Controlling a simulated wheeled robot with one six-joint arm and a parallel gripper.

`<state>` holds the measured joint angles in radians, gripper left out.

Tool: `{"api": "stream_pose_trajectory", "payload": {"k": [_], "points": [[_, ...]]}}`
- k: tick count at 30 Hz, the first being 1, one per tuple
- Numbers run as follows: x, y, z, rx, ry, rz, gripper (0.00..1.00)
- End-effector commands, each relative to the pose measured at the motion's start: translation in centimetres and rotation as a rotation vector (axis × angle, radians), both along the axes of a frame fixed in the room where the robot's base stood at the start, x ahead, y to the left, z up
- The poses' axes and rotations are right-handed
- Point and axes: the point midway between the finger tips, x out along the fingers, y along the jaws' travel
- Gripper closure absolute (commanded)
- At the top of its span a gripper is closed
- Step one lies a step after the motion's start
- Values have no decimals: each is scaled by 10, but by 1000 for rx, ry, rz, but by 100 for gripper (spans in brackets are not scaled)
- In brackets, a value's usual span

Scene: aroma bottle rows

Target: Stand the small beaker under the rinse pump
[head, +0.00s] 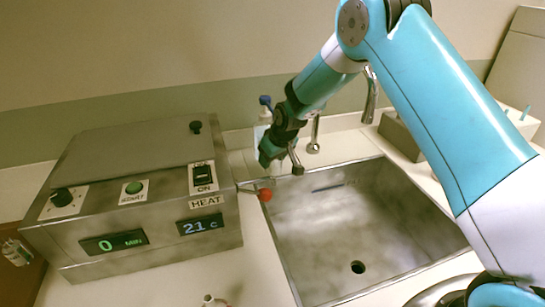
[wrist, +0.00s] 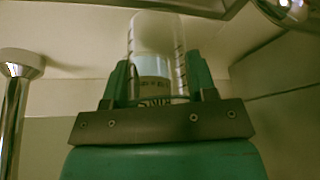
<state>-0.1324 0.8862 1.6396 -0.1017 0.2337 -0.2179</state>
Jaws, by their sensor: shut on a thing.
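My gripper (head: 268,154) is at the back left corner of the sink, in front of the rinse pump (head: 264,117), a pale bottle with a blue top. In the wrist view my gripper (wrist: 158,82) is shut on the small beaker (wrist: 156,28), a clear cylinder with dark graduation marks. A white label with dark print shows through or behind the glass; I cannot tell which. In the head view the beaker is mostly hidden by the gripper. I cannot tell whether its base touches the counter or whether it is directly under the pump's spout.
A steel sink (head: 350,225) with a drain lies to the right, its faucet (head: 370,95) behind. A grey heating bath (head: 140,190) with a closed lid stands at left. The front counter is mostly clear.

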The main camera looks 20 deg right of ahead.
Motion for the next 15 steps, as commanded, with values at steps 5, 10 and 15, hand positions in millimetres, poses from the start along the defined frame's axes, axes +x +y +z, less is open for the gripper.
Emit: {"api": "stream_pose_trajectory", "payload": {"k": [5, 10, 15], "points": [[0, 0, 0, 0, 0, 0, 38], [0, 0, 0, 0, 0, 0, 38], [0, 0, 14, 0, -2, 0, 38]]}}
